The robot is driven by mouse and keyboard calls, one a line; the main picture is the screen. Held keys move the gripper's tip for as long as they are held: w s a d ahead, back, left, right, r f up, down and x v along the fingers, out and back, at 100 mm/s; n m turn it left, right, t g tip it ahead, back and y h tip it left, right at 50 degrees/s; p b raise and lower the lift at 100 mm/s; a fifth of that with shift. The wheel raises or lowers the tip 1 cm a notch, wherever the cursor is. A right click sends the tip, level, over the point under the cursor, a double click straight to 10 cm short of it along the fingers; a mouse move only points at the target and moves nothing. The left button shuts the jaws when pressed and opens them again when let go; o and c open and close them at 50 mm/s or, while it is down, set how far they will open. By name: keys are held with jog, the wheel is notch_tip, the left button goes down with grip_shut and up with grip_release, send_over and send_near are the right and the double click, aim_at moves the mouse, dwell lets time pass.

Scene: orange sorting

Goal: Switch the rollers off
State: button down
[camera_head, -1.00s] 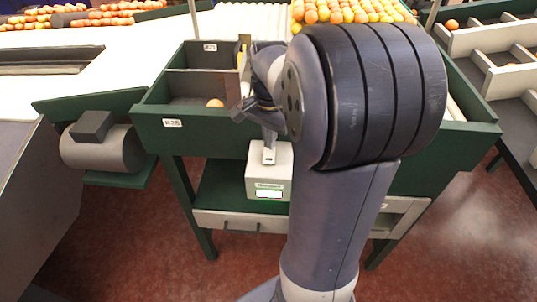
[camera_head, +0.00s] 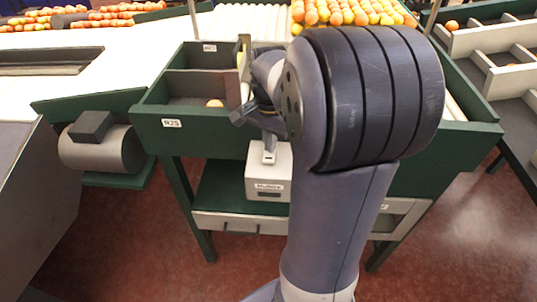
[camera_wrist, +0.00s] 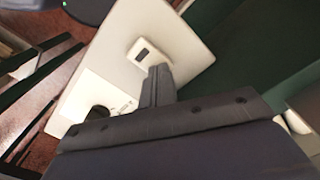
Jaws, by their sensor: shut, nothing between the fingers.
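A cream control box (camera_head: 283,165) with a label on its front stands on the green shelf under the sorting table. The small window (camera_head: 269,194) below the label is dark. In the wrist view, the box (camera_wrist: 100,60) carries a pale switch (camera_wrist: 142,53) with a dark inset on its top. My gripper (camera_head: 268,153) is shut and empty, pointing down at the box top. In the wrist view its fingertips (camera_wrist: 160,73) are at the switch's edge and hide part of it; I cannot tell whether they touch. White rollers (camera_head: 245,20) lie behind the table.
Many oranges (camera_head: 345,14) lie at the back. A grey motor (camera_head: 100,152) sits at the left. My arm hides the table's middle. Red floor is clear in front.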

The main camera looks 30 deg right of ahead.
notch_tip(320, 180, up, 7)
jog(key=p, duration=0.6)
jog(key=shift+f, duration=0.1)
dwell(0.3)
notch_tip(320, 180, down, 7)
jog(key=b, duration=0.6)
jog(key=shift+r, duration=0.25)
